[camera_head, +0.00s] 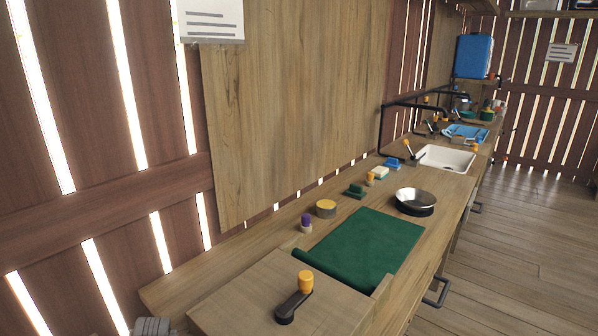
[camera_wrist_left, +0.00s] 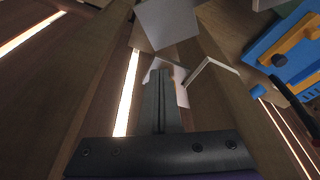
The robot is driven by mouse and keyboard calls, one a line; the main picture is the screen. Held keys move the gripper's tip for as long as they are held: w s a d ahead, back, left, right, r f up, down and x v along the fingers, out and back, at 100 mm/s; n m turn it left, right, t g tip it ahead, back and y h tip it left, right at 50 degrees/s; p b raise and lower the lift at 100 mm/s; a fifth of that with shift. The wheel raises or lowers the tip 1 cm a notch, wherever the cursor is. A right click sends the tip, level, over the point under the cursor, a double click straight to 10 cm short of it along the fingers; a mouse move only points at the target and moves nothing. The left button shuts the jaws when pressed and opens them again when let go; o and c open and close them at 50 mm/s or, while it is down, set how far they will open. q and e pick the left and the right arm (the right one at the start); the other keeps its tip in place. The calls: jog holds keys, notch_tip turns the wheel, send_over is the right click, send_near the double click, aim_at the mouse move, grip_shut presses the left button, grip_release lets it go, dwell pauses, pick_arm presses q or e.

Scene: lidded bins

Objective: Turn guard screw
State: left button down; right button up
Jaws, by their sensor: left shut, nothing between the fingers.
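No part is clearly recognisable as the guard screw. A black crank arm with an orange knob (camera_head: 305,282) sits on top of the raised wooden block (camera_head: 245,300) at the near end of the bench. My left gripper (camera_wrist_left: 160,75) shows in the wrist view with its fingers together and nothing between them. It points toward plank walls and pale panels, and I see it touching nothing. A grey ribbed piece (camera_head: 152,327) shows at the bottom left of the head view, cut off by the edge. My right gripper is in neither view.
A green mat (camera_head: 365,245) lies beyond the block. A dark bowl (camera_head: 415,200), a yellow-topped tin (camera_head: 326,208), a purple-topped item (camera_head: 306,222) and a white sink (camera_head: 444,158) stand farther along. A blue and orange object (camera_wrist_left: 285,50) is at the wrist view's right. The floor at right is clear.

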pick_arm(q)
notch_tip(320, 180, up, 6)
jog(key=p, duration=0.3)
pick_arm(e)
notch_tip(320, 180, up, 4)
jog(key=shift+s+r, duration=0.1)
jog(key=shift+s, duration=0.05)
pick_arm(q)
jog(key=shift+d, duration=0.1)
jog(key=s+d+r+m+t+h, duration=0.1)
jog(key=s+d+r+m+t, duration=0.1)
jog(key=s+d+r+m, duration=0.85)
jog(key=s+d+f+m+t+h, duration=0.1)
jog(key=s+d+f+m, duration=0.15)
jog(key=s+d, duration=0.4)
jog(key=s+d+f+m+t+h, duration=0.1)
jog(key=s+d+m, duration=0.2)
jog(key=s, duration=0.6)
notch_tip(320, 180, up, 17)
jog(key=w+t+p, duration=0.1)
jog(key=w+p, duration=0.1)
jog(key=p, duration=1.4)
jog(key=shift+w+a+r, duration=0.15)
jog(key=shift+w, duration=0.15)
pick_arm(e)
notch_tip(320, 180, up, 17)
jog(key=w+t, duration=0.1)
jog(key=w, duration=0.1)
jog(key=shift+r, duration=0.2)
